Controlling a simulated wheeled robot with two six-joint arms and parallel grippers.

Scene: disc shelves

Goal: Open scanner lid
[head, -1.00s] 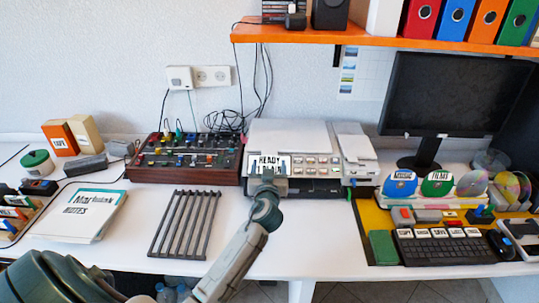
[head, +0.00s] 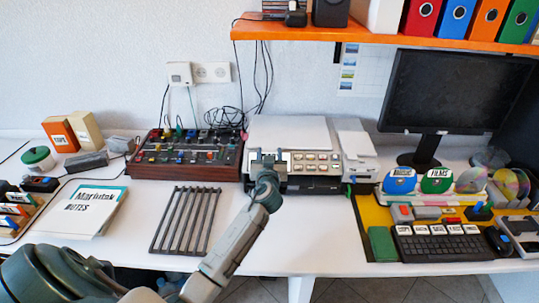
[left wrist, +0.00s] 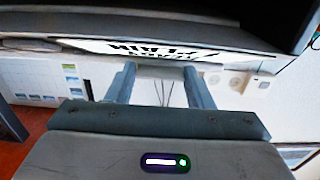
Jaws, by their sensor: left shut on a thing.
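The scanner (head: 310,184) is a white and dark flat box with a button panel, at the middle back of the desk in the head view. Its pale lid (head: 290,130) lies flat, closed or nearly so. My left gripper (head: 268,156) is at the left part of the scanner's front edge, covering most of the label there. In the left wrist view the fingers (left wrist: 160,85) reach the grey lid edge (left wrist: 200,35), with an inverted black-lettered label beside them. The gripper is shut on that edge; the exact contact is hard to see. My right gripper is out of view.
A mixer panel (head: 190,155) stands close to the left of the scanner. A small white device (head: 356,152) stands to its right. A dark rack (head: 186,220) lies in front. An orange shelf (head: 380,38) hangs above and behind.

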